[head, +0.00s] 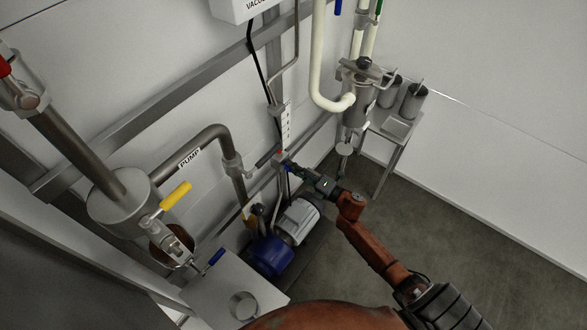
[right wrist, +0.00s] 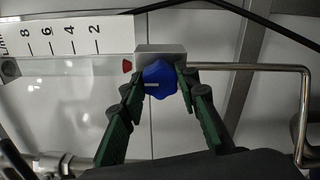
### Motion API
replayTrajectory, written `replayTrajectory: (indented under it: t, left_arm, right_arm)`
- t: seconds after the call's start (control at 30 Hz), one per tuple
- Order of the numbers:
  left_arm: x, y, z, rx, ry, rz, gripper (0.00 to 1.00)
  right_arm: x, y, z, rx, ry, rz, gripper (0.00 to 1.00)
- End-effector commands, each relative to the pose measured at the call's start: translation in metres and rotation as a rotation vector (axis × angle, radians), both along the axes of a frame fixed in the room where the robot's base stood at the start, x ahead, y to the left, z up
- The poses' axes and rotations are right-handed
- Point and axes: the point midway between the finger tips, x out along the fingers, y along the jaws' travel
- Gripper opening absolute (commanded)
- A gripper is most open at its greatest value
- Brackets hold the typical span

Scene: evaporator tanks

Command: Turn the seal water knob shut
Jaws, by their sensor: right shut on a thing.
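The seal water knob (right wrist: 160,82) is a small blue lobed knob on a grey metal block (right wrist: 160,52) in the right wrist view. A short pale mark shows on its face. My right gripper (right wrist: 162,88) has its green fingers shut on the knob, one on each side. In the head view my right gripper (head: 291,168) reaches the wall fitting from the lower right and hides most of the knob. My left gripper is not in view.
A flow meter scale (right wrist: 70,38) with a red float (right wrist: 127,66) sits left of the knob. A thin bent pipe (right wrist: 250,67) runs right. In the head view, a blue and grey pump (head: 298,222) stands below my gripper. Floor at right (head: 430,230) is clear.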

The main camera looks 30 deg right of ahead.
Motion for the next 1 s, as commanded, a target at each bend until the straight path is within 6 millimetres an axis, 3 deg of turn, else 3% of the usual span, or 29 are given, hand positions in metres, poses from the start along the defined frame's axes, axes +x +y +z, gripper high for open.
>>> replayTrajectory:
  t: [0.47, 0.5, 0.73, 1.0]
  left_arm:
    - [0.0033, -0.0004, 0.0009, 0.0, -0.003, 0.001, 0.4]
    - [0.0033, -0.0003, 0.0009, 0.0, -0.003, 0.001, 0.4]
    - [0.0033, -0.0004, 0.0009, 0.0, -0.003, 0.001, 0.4]
    - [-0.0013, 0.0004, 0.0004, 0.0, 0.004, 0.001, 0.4]
  right_arm:
    - [-0.0007, 0.0001, -0.0018, -0.013, -0.002, 0.0, 0.05]
    - [-0.0007, 0.0001, -0.0019, -0.013, -0.002, 0.0, 0.31]
    - [-0.0004, 0.0001, -0.001, -0.013, -0.003, -0.001, 0.47]
    - [-0.0009, -0.0002, -0.0005, -0.011, -0.004, 0.0, 0.47]
